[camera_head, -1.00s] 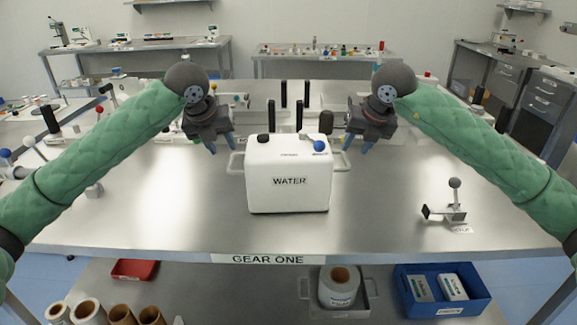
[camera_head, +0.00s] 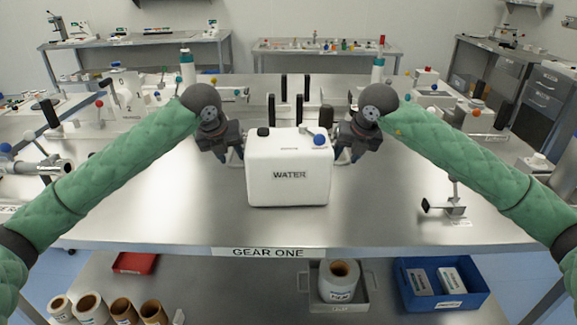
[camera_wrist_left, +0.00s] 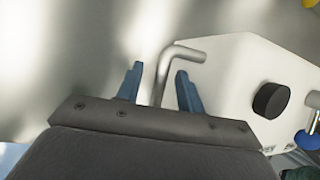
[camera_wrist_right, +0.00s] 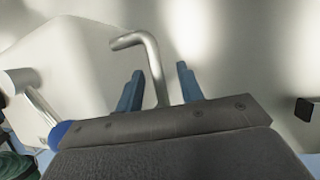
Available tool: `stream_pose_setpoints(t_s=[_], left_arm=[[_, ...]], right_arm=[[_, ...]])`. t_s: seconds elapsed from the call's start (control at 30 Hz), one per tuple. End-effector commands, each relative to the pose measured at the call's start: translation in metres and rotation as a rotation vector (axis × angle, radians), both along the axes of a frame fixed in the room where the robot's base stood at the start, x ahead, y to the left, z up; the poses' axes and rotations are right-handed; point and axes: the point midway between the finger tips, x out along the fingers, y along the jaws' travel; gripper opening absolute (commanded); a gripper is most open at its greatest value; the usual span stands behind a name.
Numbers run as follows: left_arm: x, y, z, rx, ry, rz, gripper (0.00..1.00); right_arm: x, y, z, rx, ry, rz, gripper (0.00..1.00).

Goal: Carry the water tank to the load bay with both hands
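The white water tank (camera_head: 288,190), labelled WATER, stands upright on the steel table, with a black cap and a blue-knobbed lever on top. It also shows in both wrist views (camera_wrist_left: 245,75) (camera_wrist_right: 70,60). My left gripper (camera_head: 232,156) is at its left side; in the left wrist view its blue fingers (camera_wrist_left: 158,88) are open on either side of the bent metal handle (camera_wrist_left: 185,53). My right gripper (camera_head: 348,156) is at its right side; its fingers (camera_wrist_right: 158,90) are open around the other handle (camera_wrist_right: 150,60). Neither appears closed on a handle.
A small lever fixture (camera_head: 447,205) stands at right. Black posts (camera_head: 284,88) and fixtures stand behind. The shelf below holds a blue bin (camera_head: 440,285), a roll and several spools.

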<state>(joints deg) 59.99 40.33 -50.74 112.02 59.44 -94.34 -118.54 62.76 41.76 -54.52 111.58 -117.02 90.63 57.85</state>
Motion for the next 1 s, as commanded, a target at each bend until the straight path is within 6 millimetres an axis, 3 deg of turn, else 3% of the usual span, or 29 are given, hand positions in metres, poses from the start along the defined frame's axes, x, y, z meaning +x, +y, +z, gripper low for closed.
stream_pose_setpoints(t_s=[0.37, 0.57, 0.6, 1.0], left_arm=[[0.0017, -0.0009, -0.0047, 0.0, 0.001, -0.001, 0.38], [0.0016, -0.0009, -0.0047, 0.0, 0.001, -0.001, 0.02], [0.0016, -0.0008, -0.0047, 0.0, 0.001, -0.001, 0.0], [0.0016, -0.0005, -0.0045, 0.001, 0.001, 0.0, 0.0]], right_arm=[[0.0016, 0.0012, -0.0047, 0.001, 0.0, 0.001, 0.38], [0.0016, 0.0013, -0.0045, 0.001, 0.0, 0.001, 0.02], [0.0016, 0.0012, -0.0045, 0.001, 0.0, 0.001, 0.0], [0.0017, 0.0009, -0.0043, 0.0, 0.0, 0.001, 0.0]])
